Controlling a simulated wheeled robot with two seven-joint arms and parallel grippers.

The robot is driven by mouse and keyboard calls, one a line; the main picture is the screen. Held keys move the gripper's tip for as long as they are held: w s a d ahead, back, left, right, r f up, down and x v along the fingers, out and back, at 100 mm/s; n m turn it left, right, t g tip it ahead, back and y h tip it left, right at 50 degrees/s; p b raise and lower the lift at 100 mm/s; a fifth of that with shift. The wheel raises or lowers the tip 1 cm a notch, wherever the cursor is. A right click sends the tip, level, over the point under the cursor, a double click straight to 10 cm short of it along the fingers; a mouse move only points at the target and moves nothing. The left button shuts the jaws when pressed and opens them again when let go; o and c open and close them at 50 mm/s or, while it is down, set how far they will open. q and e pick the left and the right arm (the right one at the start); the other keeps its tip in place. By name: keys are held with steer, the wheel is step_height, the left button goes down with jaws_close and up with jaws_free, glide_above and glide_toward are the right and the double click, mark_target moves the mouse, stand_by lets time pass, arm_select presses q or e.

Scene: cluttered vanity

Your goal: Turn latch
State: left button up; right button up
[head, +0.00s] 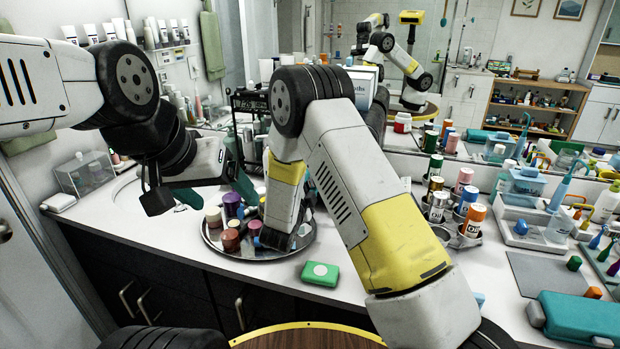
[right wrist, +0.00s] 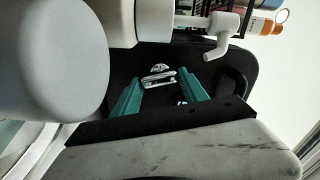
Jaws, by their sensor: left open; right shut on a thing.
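A small silver metal piece (right wrist: 158,78), which looks like a latch, sits between the teal fingers of my right gripper (right wrist: 160,85) in the right wrist view. The gripper is shut on it, with a dark surface behind. In the head view my right forearm hides this gripper and the piece. My left gripper (head: 215,190), with teal fingers, is open and empty above the counter, left of the round tray.
A round metal tray (head: 268,255) holds several small bottles and jars under my right forearm. A clear box (head: 84,175) stands at the left. Bottles, a teal case (head: 580,318) and a grey mat (head: 545,275) occupy the right counter.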

steer(key=n, duration=0.7)
steer(key=shift+r, duration=0.15)
steer(key=n, duration=0.4)
steer(key=shift+a, duration=0.1)
steer(key=shift+n, duration=1.8)
steer(key=o, duration=1.4)
steer(key=shift+c, duration=0.2)
steer(key=shift+r, duration=0.1)
steer(key=shift+a, duration=0.1)
